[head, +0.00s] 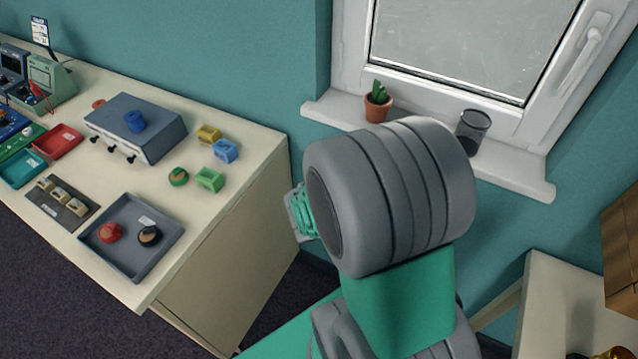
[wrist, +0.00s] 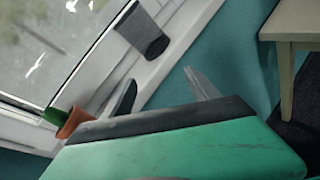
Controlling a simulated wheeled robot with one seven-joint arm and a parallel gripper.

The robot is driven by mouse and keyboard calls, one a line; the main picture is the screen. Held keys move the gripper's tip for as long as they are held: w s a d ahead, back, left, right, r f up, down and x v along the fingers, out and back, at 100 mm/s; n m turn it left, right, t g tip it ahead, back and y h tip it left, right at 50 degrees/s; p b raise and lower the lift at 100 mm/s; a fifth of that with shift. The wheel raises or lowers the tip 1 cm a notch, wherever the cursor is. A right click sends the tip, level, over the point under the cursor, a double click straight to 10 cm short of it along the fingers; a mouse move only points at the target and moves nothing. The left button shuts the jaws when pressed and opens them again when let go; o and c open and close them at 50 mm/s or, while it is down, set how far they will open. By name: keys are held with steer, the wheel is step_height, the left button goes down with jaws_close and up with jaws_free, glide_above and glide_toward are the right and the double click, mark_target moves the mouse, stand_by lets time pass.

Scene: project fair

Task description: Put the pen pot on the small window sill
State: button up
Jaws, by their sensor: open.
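The pen pot, a dark grey mesh cup (head: 472,131), stands upright and looks empty on the right part of the white window sill (head: 520,176). It also shows in the wrist view (wrist: 142,32), on the sill (wrist: 180,42) beyond my fingers. My gripper (wrist: 163,92) is open with nothing between its two fingers. It is apart from the pen pot, with a gap between fingertips and cup. In the head view my arm hides most of the gripper and part of the sill.
A small cactus in a terracotta pot (head: 377,107) stands on the sill to the left of the pen pot. A cream table (head: 225,245) with trays, blocks and devices is at left. Another pale table (head: 570,300) with a wooden box (head: 622,245) is at lower right.

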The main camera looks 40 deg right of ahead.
steer(key=w+a+f+m+t+y, duration=0.2)
steer(key=w+a+f+m+y, duration=0.2)
steer(key=w+a+m+y, duration=0.65)
steer(key=a+r+m+y, duration=0.1)
steer(key=a+r+y, duration=0.1)
steer(key=a, duration=1)
steer(key=s+a+r+m+t+y, duration=0.1)
steer(key=a+r+y, duration=0.1)
steer(key=a, duration=1.1)
steer(key=shift+a+r+y, duration=0.15)
steer(key=shift+r+y, duration=0.2)
steer(key=shift+r, duration=0.2)
